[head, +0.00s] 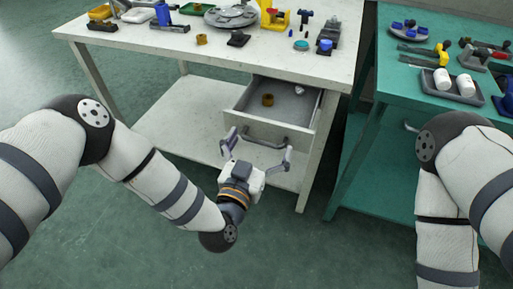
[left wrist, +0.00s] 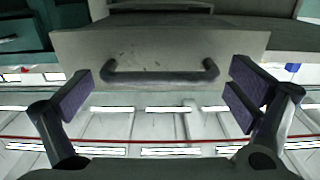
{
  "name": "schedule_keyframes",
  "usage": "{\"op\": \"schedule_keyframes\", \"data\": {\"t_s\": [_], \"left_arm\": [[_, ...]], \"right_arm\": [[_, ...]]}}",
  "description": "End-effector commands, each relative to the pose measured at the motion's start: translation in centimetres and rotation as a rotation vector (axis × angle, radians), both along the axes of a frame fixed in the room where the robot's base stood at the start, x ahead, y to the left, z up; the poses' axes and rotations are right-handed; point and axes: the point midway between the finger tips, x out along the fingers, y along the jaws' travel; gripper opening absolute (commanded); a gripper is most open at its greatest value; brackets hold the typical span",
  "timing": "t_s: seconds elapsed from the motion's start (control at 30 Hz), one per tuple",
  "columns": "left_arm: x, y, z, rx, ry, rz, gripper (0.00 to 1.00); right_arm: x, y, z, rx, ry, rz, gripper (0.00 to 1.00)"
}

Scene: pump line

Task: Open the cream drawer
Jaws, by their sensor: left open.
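The cream drawer (head: 254,130) hangs under the cream workbench and stands partly pulled out, with its inside showing. Its dark grey bar handle (head: 265,143) is on the front face. My left gripper (head: 257,149) is open in front of the drawer, its fingers spread to either side of the handle. In the left wrist view, the handle (left wrist: 160,78) lies across the drawer front (left wrist: 160,50) between and beyond the open fingers (left wrist: 160,97), and nothing is gripped. My right gripper is not in view.
The cream bench top (head: 270,58) carries several parts and tools. A lower shelf (head: 180,125) is mostly clear. A teal bench (head: 395,80) with trays stands at right. The floor in front is free.

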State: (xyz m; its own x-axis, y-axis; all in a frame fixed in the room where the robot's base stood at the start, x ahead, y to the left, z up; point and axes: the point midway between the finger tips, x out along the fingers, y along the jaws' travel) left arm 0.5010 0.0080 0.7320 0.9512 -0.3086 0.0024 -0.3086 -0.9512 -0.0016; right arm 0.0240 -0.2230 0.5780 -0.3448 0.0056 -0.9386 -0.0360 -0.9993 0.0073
Motion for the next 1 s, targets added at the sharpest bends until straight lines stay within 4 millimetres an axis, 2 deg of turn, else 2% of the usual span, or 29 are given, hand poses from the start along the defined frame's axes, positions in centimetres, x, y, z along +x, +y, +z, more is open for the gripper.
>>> {"op": "schedule_keyframes", "data": {"t_s": [0.3, 0.43, 0.6, 1.0], "left_arm": [[-7.6, 2.4, -0.1, 0.002, 0.006, -0.002, 1.0], [-9.9, 3.2, -0.1, 0.001, 0.003, -0.002, 1.0], [-10.9, 3.6, 0.0, 0.001, 0.001, 0.001, 1.0], [-11.0, 3.6, -0.2, 0.002, 0.011, -0.005, 1.0]], "right_arm": [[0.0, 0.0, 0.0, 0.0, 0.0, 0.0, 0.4], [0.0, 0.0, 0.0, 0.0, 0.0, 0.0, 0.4], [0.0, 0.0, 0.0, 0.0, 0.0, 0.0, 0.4], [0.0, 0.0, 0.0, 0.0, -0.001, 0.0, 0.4]]}}
